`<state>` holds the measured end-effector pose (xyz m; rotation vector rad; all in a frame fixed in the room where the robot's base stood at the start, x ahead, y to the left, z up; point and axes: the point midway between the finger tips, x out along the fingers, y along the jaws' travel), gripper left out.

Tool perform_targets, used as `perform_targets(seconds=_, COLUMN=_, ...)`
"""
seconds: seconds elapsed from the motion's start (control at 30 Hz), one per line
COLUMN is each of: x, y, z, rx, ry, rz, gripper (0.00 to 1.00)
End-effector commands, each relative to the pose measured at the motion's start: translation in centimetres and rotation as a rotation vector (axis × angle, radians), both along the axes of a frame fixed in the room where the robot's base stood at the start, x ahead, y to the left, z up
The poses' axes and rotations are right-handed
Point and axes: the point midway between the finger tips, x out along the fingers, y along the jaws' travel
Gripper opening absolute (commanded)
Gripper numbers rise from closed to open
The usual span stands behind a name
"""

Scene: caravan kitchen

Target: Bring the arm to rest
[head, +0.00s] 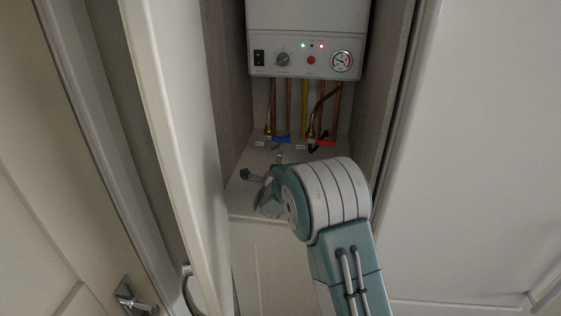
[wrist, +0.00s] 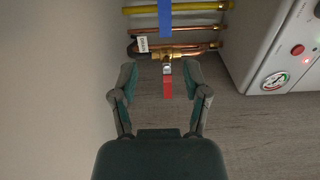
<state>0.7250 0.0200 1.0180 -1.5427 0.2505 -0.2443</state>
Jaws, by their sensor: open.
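My gripper (head: 264,167) is in front of the open cupboard's floor in the head view, at the end of my bent arm. In the wrist view my gripper (wrist: 160,80) has its two fingers spread apart, with nothing held. A red valve lever (wrist: 167,88) shows between the fingertips in that picture; I cannot tell how far beyond them it lies. The red lever also shows in the head view (head: 326,143), right of a blue lever (head: 282,139). My wrist partly hides the cupboard floor.
A white boiler (head: 305,45) with a gauge hangs above copper pipes and a yellow pipe (head: 305,105). Cupboard side walls are close on both sides. An open door (head: 175,130) stands at left, with a handle (head: 190,285). A pale panel (head: 480,150) is at right.

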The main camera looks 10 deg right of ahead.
Motion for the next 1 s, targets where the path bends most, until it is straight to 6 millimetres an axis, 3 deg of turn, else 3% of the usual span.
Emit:
perform_targets(seconds=0.27, x=-0.2, y=0.1, z=0.8, rx=-0.011, ry=0.012, rz=0.012, gripper=0.60)
perform_targets(seconds=0.47, x=-2.7, y=0.7, z=5.2, rx=-0.127, ry=0.146, rz=0.128, gripper=0.60)
perform_targets(seconds=0.77, x=-10.7, y=1.8, z=10.7, rx=-0.405, ry=0.393, rz=0.367, gripper=0.60)
perform_targets(seconds=1.0, x=-19.4, y=1.8, z=12.6, rx=-0.657, ry=0.576, rz=0.560, gripper=0.60)
